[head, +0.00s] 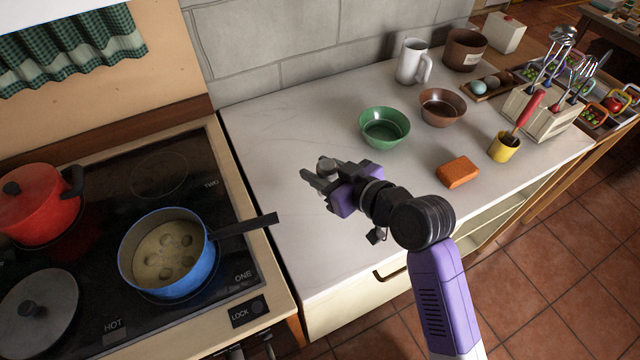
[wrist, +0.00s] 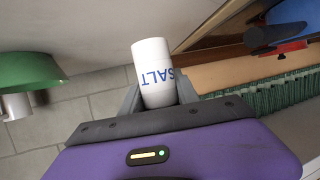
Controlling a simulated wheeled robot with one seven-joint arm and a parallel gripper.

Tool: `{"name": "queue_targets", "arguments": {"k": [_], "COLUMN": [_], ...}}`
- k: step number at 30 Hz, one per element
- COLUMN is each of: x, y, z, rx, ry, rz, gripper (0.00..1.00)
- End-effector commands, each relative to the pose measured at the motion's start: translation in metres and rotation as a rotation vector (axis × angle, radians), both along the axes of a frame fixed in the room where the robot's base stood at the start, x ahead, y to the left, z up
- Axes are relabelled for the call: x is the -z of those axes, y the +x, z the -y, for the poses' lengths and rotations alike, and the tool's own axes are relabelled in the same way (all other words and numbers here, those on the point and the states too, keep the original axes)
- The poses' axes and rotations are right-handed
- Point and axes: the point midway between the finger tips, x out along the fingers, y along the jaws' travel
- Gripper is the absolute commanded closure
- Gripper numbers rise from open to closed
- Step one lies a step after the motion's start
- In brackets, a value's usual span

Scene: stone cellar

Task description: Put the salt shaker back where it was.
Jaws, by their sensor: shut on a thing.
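The salt shaker (wrist: 153,70) is a white cylinder with blue "SALT" lettering, seen in the wrist view. My gripper (head: 314,178) is shut on it, with a finger on each side of it. In the head view my gripper is over the pale worktop (head: 300,235), between the stove and the green bowl. The shaker is hard to make out there among the grey gripper parts. I cannot tell whether it touches the worktop.
The blue pot (head: 178,270) on the stove has its handle reaching towards the worktop. A green bowl (head: 384,128), brown bowl (head: 441,107), white mug (head: 410,62), orange sponge (head: 458,172) and yellow cup (head: 504,148) stand to the right. The worktop's left part is clear.

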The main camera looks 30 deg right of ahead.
Motion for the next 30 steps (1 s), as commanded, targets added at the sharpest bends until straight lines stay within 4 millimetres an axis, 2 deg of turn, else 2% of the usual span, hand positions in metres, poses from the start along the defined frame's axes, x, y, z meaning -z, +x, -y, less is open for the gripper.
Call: {"name": "queue_targets", "arguments": {"k": [5,13,27,28,30], "x": [0.013,0.049,0.058,0.058,0.057], "y": [0.000,0.000,0.000,0.000,0.000], "z": [0.000,0.000,0.000,0.000,0.000], "rx": [-0.001,0.000,0.000,0.000,0.000], "ry": [0.001,0.002,0.001,0.000,0.000], "rz": [0.001,-0.003,0.002,0.001,0.001], "gripper": [1.00,1.00,1.00,0.59,0.45]}}
